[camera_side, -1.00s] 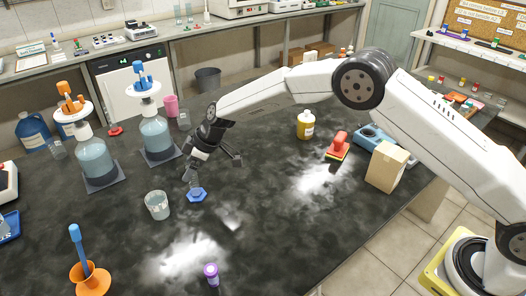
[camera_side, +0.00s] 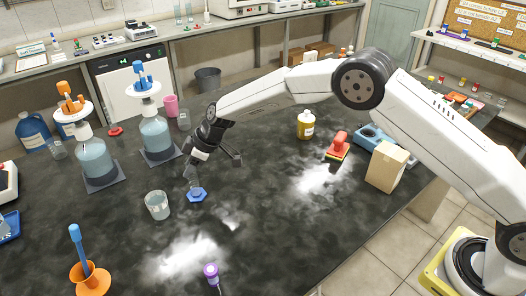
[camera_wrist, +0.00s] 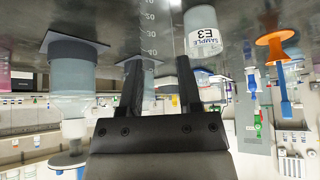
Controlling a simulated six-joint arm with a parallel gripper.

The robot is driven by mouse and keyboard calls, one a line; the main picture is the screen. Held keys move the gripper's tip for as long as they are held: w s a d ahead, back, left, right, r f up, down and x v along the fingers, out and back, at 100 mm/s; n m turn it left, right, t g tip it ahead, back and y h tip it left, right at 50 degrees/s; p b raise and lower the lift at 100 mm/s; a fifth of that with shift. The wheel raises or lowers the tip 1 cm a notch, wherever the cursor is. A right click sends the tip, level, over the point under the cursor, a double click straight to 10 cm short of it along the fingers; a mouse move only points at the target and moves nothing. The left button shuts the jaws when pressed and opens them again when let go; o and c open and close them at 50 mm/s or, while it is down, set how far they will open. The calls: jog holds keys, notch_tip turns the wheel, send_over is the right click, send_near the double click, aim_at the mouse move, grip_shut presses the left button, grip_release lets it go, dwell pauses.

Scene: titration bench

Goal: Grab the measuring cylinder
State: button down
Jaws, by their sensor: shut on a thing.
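The measuring cylinder is clear, with a blue hexagonal base (camera_side: 197,195) on the dark bench in the side view. In the wrist view its clear graduated wall (camera_wrist: 151,35) passes between my fingers, and its scale numbers can be read. My gripper (camera_side: 192,176) reaches down to it just above the base, with a finger on either side, and is shut on it. It also shows in the wrist view (camera_wrist: 160,65), where the picture is upside down. The cylinder's outline is hard to make out in the side view.
A glass beaker (camera_side: 157,205) stands close left of the cylinder. Two bottles, one with a blue top (camera_side: 156,138) and one with an orange top (camera_side: 93,158), stand behind it. An orange holder (camera_side: 91,279) and a purple-topped item (camera_side: 211,270) are in front.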

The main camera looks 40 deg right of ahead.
jog(key=shift+r, duration=0.15)
jog(key=r, duration=0.3)
jog(key=shift+s+d+r, duration=0.1)
jog(key=shift+s+r, duration=0.15)
jog(key=s+d+r, duration=0.4)
jog(key=s+r, duration=0.5)
jog(key=s, duration=0.3)
jog(key=shift+s+d+r, duration=0.15)
jog(key=shift+s+d, duration=0.05)
jog(key=shift+s, duration=0.15)
dwell(0.4)
